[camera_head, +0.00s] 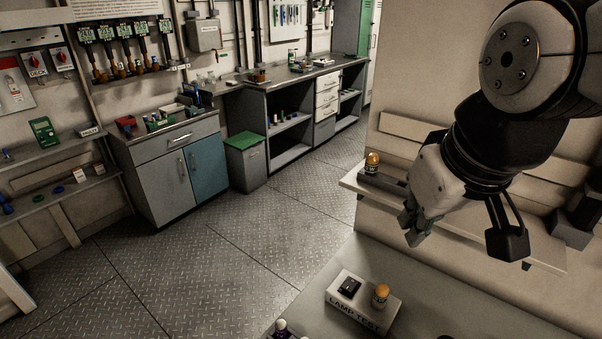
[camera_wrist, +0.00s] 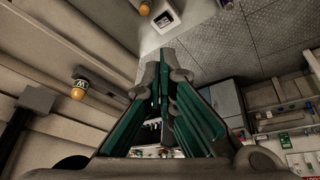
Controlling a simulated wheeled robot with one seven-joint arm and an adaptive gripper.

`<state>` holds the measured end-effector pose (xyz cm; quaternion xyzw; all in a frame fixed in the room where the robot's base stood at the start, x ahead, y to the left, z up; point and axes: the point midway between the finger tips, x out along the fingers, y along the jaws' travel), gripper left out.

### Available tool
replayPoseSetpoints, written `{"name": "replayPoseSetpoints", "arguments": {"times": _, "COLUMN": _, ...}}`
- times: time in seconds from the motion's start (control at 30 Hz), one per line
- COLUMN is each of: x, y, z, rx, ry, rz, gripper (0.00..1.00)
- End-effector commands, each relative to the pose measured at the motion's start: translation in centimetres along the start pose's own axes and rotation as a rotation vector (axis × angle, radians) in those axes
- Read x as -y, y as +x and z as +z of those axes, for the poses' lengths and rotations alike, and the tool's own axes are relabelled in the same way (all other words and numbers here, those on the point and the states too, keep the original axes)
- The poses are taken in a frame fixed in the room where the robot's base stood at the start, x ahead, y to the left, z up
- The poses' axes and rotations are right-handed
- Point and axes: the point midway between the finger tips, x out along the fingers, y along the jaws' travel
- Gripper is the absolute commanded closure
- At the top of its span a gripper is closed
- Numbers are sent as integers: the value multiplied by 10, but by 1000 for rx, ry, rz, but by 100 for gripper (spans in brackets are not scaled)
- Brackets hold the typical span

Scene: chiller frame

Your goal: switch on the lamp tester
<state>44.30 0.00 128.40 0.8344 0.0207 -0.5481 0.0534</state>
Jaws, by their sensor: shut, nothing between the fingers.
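The lamp tester (camera_head: 338,300) is a pale box lettered "LAMP TEST" on the grey bench top at the lower middle of the head view. A black rocker switch (camera_head: 349,287) and an amber lamp (camera_head: 381,294) sit on its top. I cannot tell which way the switch is tipped. The box also shows at the top of the wrist view (camera_wrist: 172,20). My gripper (camera_head: 412,238) hangs above the bench, up and to the right of the lamp tester in the head view, apart from it. Its fingers are shut and empty, as the wrist view shows too (camera_wrist: 165,62).
A shelf (camera_head: 520,258) on the right wall runs behind my gripper; an amber-topped jar (camera_head: 372,163) stands on it. Small items (camera_head: 283,328) lie at the bench's front left. The metal floor (camera_head: 210,250) is open. Cabinets (camera_head: 170,175) line the far left wall.

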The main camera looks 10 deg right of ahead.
Motion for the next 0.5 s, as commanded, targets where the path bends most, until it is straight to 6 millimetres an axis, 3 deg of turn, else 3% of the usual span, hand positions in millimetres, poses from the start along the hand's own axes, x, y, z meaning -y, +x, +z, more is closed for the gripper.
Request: {"name": "replayPoseSetpoints", "arguments": {"times": 0.5, "x": -6, "y": 95, "z": -63, "rx": 238, "ry": -321, "rz": -62, "gripper": 100}}
